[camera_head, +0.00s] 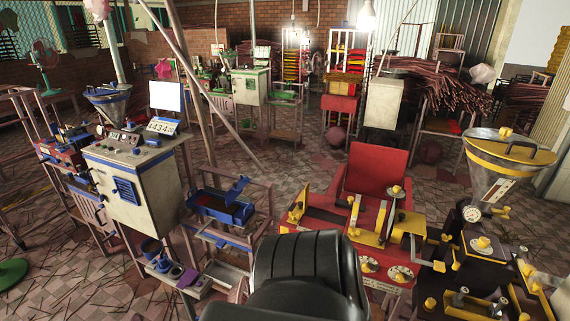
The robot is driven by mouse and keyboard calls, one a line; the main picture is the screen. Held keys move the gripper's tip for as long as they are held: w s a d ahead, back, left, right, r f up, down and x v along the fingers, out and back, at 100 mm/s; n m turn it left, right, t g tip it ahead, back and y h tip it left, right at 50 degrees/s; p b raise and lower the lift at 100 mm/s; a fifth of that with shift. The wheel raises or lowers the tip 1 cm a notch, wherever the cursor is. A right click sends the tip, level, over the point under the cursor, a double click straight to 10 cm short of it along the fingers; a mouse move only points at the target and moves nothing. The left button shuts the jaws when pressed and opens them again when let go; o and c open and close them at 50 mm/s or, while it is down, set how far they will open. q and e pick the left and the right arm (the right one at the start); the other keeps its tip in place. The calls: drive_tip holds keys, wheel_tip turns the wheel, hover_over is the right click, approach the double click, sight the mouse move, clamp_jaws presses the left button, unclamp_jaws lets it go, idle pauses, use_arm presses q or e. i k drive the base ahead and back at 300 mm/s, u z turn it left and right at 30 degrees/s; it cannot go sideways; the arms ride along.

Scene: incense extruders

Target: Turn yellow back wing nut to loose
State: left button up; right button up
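Yellow-fitted machinery fills the lower right: a red and dark extruder with yellow brackets (372,220). A small yellow knob (396,190) stands on a round plate at its upper right. Another yellow knob (483,243) sits on a round pale plate further right, and more yellow fittings (461,297) lie near the bottom right. Which of these is the back wing nut is too small to tell, and so is whether it is tight or loose. Neither of my grippers shows in this view.
A black ribbed padded shape (305,270) blocks the bottom centre. A metal hopper with a yellow rim (500,160) stands at the right. A white cabinet with blue fittings (135,190) stands at the left. Tiled floor (290,165) with scattered sticks lies between the machines.

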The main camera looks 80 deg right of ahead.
sight(297, 216)
drive_tip(key=z, duration=3.45)
